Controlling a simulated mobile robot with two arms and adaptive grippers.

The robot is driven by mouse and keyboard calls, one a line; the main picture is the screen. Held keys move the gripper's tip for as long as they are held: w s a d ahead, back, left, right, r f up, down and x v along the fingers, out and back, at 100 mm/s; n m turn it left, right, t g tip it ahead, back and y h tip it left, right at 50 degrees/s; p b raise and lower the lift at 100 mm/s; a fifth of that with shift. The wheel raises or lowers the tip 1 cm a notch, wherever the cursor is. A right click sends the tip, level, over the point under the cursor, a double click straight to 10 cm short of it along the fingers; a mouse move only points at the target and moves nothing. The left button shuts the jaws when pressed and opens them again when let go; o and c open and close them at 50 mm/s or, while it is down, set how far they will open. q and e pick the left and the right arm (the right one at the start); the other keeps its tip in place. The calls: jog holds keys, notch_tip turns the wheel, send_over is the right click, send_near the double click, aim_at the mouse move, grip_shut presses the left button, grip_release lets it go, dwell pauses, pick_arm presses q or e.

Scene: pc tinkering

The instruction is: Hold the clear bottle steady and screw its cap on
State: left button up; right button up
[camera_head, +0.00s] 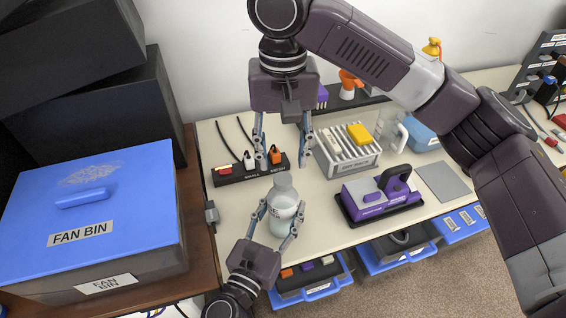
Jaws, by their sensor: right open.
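The clear bottle (284,217) stands upright near the front left of the table, with a pale translucent body and a greyish rounded top. My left gripper (281,206) reaches up from below, its two fingers closed against opposite sides of the bottle. My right gripper (282,164) points down from above, fingers spread and nothing visible between them. It is over the bottle's top, with a small gap. I cannot tell whether the greyish top is the cap or the bottle's shoulder and neck; no separate loose cap can be made out.
A black power strip (232,176) with plugs lies behind the bottle. A grey rack (350,165) and a purple device (375,200) stand to the right. The blue-lidded fan bin (125,195) is at left. Blue drawers (318,290) sit below the table's front edge.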

jog(key=shift+r, duration=0.25)
jog(key=shift+r, duration=0.1)
notch_tip(320, 180, up, 12)
dwell(0.5)
pick_arm(q)
jog(key=o, duration=1.4)
jog(key=shift+c, duration=0.2)
jog(key=v, duration=1.2)
